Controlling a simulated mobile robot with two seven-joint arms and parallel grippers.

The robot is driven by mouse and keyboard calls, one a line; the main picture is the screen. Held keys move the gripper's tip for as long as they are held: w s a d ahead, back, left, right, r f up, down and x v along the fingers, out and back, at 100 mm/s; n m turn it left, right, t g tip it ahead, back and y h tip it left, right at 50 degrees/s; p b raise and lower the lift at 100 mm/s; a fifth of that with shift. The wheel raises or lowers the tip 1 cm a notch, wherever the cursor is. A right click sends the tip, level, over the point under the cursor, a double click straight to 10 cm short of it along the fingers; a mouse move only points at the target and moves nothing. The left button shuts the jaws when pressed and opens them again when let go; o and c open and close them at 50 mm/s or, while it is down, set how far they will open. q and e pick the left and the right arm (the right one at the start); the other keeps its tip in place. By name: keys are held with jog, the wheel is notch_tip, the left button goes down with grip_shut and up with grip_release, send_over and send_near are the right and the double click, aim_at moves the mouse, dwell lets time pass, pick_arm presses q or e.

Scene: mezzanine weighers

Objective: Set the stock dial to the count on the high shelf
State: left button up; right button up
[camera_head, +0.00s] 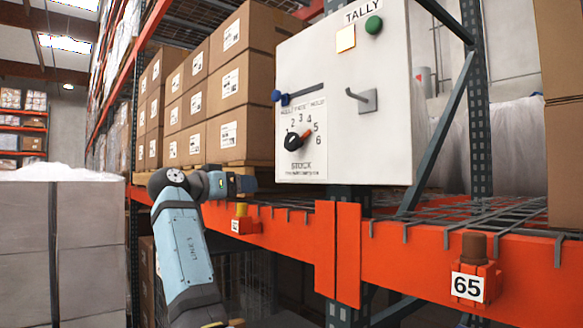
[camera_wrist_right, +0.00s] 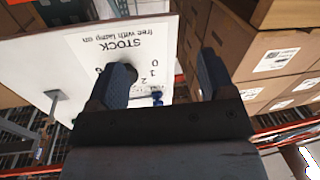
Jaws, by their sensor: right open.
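The white tally panel (camera_head: 400,110) stands upright on the rack. Its black stock dial (camera_head: 293,142) has a red tip turned up and right, towards the 5. Right wrist view: the dial (camera_wrist_right: 123,73) is partly hidden behind a finger. A blue slide knob (camera_head: 277,96) sits at the left end of its slot above the dial; it also shows in the wrist view (camera_wrist_right: 157,97). My right gripper (camera_head: 246,184) is left of and below the dial, apart from it. Its fingers (camera_wrist_right: 160,82) are open with nothing held. My left gripper is out of view. I cannot tell which cartons the count means.
Stacked cartons (camera_head: 206,94) stand on a pallet left of the panel. A metal hook-like handle (camera_head: 366,99) juts from the panel. A lit lamp (camera_head: 346,39) and green button (camera_head: 373,25) are above. An orange beam (camera_head: 420,265) runs below, with a label 65 (camera_head: 467,287).

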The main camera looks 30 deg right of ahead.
aim_at(290, 142)
jog(key=s+a+r+m+g, duration=0.2)
jog(key=s+r+m+g, duration=0.3)
jog(key=r, duration=0.6)
jog(key=d+p, duration=0.1)
jog(key=d, duration=0.3)
jog(key=d+n+t+p, duration=0.1)
jog(key=d, duration=0.3)
jog(key=d+t+p, duration=0.1)
jog(key=d, duration=0.4)
jog(key=shift+w+d+f+h, duration=0.1)
jog(key=shift+w+f+h, duration=0.15)
jog(key=shift+h, duration=0.05)
jog(key=shift+d+f, duration=0.1)
jog(key=shift+d, duration=0.35)
jog(key=shift+n, duration=0.3)
jog(key=c, duration=0.9)
